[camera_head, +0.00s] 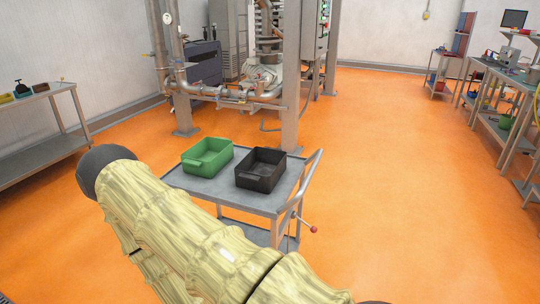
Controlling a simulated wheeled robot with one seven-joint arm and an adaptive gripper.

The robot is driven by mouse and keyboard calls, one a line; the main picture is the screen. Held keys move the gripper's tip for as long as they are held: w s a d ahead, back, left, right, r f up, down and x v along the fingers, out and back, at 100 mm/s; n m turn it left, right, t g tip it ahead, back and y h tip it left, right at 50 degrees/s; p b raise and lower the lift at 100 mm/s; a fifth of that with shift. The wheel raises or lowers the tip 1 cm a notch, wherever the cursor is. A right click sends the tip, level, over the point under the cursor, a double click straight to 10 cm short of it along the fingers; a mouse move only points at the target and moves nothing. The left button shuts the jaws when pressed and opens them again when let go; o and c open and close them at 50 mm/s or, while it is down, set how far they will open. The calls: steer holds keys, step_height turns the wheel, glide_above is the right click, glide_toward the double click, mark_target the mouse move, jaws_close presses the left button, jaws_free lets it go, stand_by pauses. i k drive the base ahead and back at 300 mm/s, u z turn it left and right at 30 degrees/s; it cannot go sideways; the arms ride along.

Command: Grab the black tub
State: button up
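The black tub (262,171) is an open rectangular bin standing upright on a grey metal cart (220,187). It is at the right of the cart top, beside a green tub (208,157). No contents can be made out in it. My arm, in a pale yellow wrinkled cover, crosses the lower left and hides the near left part of the cart. My gripper is not in view, so its state and its distance from the tub do not show.
The cart has a push handle (305,185) on its right. Behind it stands a steel frame with pipes (250,95). A metal table (40,140) is at the left, and workbenches (495,100) line the right. The orange floor (400,175) right of the cart is clear.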

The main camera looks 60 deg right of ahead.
mark_target(260, 170)
steer(key=z, duration=3.6)
steer(key=i, duration=2.35)
steer(key=u, duration=0.95)
